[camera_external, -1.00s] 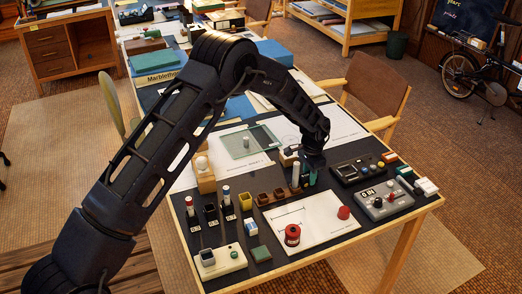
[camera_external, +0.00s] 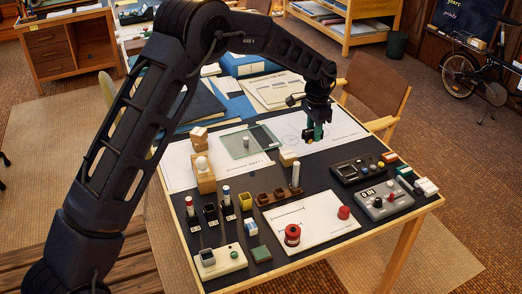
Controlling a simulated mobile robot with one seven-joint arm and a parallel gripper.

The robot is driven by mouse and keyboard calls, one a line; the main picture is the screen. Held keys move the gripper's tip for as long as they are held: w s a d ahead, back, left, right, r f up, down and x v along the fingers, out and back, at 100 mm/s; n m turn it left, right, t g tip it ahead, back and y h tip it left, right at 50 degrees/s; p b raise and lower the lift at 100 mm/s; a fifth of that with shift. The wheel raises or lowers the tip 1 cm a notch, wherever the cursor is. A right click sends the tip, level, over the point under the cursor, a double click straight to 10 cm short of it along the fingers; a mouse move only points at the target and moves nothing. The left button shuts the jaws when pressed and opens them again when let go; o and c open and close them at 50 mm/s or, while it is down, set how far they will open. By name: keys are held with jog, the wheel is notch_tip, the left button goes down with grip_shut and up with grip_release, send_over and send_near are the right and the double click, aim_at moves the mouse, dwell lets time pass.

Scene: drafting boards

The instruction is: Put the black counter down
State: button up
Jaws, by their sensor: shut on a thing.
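My gripper (camera_external: 315,134) is at the right rear of the drafting table, over or just above the white drawing sheet (camera_external: 345,127). It is shut on a small dark thing, which I take to be the black counter. The counter is mostly hidden by the fingers and too small to make out clearly. I cannot tell whether it touches the sheet. A faint circle is drawn on the sheet just left of my gripper.
A brown wooden block with hollows (camera_external: 279,195) and a pale upright cylinder (camera_external: 295,174) stand in front of my gripper. A dark control box (camera_external: 358,171) and a grey box (camera_external: 386,201) are at the right. A glass plate (camera_external: 249,141) lies to the left.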

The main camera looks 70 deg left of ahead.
send_over(256, 184)
notch_tip(256, 184, down, 19)
jog(key=shift+f, duration=0.15)
dwell(0.5)
jog(key=shift+f, duration=0.3)
jog(key=shift+f, duration=0.15)
grip_shut()
jog(key=o, duration=0.9)
grip_release()
jog(key=shift+o, duration=0.9)
